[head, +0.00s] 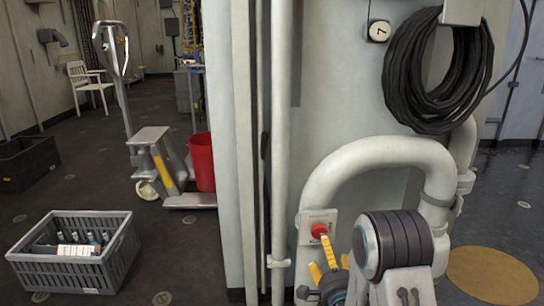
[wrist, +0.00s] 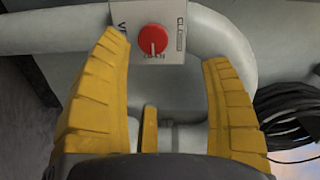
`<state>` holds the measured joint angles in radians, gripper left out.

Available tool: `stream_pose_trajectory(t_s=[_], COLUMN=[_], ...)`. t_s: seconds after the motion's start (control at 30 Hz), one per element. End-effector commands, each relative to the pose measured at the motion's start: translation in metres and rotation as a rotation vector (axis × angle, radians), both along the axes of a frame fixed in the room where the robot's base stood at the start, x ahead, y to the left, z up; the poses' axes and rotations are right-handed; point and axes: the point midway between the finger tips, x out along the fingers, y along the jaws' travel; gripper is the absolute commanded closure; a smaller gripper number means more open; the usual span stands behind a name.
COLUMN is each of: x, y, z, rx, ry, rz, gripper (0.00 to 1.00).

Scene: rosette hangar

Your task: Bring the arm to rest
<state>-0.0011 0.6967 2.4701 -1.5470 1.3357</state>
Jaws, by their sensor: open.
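My gripper (head: 319,252) shows low in the head view, in front of the wall pipes, with its yellow fingers just below a red knob (head: 319,230). In the wrist view my gripper (wrist: 165,50) is open, its two yellow fingers wide apart with nothing between their pads. The red knob (wrist: 153,40) sits on a pale labelled plate (wrist: 119,14) ahead of the fingers, and I see no finger touching it. My arm covers part of the pipework in the head view.
A thick pale pipe (head: 385,150) curves around the arm's area. A coiled black cable (head: 405,75) hangs above it. A grey crate (head: 75,276) with bottles stands on the floor at left, near a pallet truck (head: 152,140) and a red bin (head: 202,160). Dark floor between them is open.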

Motion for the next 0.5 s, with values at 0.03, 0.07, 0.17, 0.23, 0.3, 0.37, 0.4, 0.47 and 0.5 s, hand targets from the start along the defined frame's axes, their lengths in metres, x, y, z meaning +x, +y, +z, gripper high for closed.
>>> stream_pose_trajectory(t_s=[0.03, 0.07, 0.17, 0.23, 0.3, 0.37, 0.4, 0.47, 0.5], x=[0.0, 0.0, -0.002, -0.006, -0.012, -0.018, -0.023, -0.031, -0.037], y=[0.0, 0.0, 0.0, 0.0, -0.001, -0.001, -0.001, -0.001, -0.001], z=[0.026, 0.035, 0.068, 0.092, 0.114, 0.133, 0.146, 0.165, 0.178], rx=[-0.026, -0.047, -0.128, -0.191, -0.254, -0.307, -0.342, -0.394, -0.429], ry=[0.016, 0.034, 0.107, 0.163, 0.22, 0.268, 0.3, 0.347, 0.379], rz=[0.001, 0.002, 0.012, 0.024, 0.04, 0.056, 0.068, 0.088, 0.104], gripper=[0.28, 0.28, 0.28, 0.28, 0.28, 0.28, 0.28, 0.28, 0.28])
